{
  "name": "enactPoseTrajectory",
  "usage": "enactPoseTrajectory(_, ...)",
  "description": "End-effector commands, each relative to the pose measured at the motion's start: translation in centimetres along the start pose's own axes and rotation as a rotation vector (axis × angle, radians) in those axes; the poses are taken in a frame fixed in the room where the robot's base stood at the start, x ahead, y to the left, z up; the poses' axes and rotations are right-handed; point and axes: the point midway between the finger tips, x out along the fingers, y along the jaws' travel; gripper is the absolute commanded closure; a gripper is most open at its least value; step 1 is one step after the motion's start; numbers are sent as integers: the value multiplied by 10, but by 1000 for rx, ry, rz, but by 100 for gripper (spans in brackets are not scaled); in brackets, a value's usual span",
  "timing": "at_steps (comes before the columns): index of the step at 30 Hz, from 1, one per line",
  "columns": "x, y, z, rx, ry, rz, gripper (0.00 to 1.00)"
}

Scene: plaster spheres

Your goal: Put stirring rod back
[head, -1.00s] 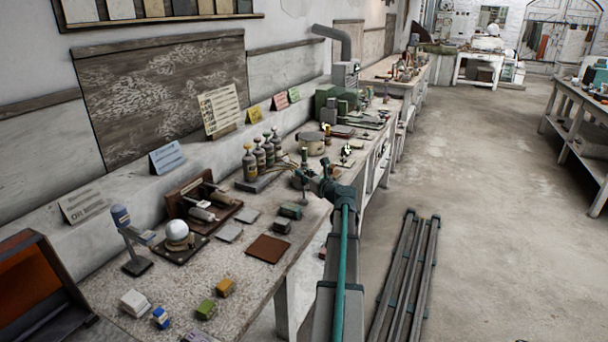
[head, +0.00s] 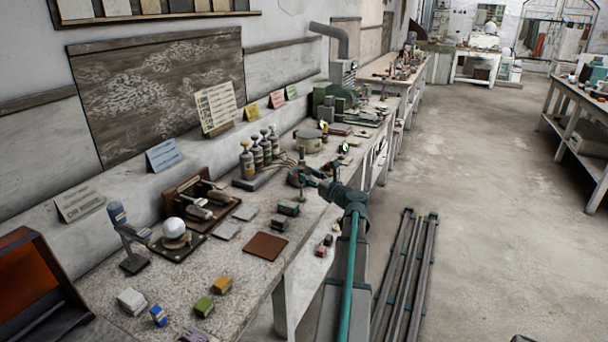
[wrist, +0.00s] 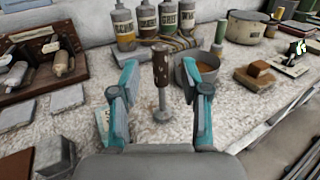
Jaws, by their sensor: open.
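My gripper (wrist: 158,88) is open, with one teal finger on each side of an upright tool (wrist: 161,68). The tool has a speckled brown top, a thin metal shaft and a round foot on the bench. It stands beyond and between the fingers; contact cannot be told. Just right of it is a grey pot (wrist: 207,76) with orange-brown contents. In the head view my gripper (head: 312,177) is low over the bench, and details there are too small.
Labelled bottles (wrist: 168,17) stand behind the tool. A dark wooden rack (wrist: 42,52) is at the left. Brown blocks (wrist: 258,74) sit right of the pot. The bench's front edge (wrist: 285,122) runs along the right. Speckled bench top (wrist: 95,70) is clear left of the tool.

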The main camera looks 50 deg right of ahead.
Motion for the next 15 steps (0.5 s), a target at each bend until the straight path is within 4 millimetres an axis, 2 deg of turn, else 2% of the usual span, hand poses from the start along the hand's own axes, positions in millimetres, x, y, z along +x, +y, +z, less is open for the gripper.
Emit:
enactPoseTrajectory(1,-14,2,-1,0,0,-3,54)
enactPoseTrajectory(6,-41,1,-1,-1,0,-2,54)
enactPoseTrajectory(10,-55,0,0,0,0,-1,54)
enactPoseTrajectory(15,-62,0,0,0,0,0,54)
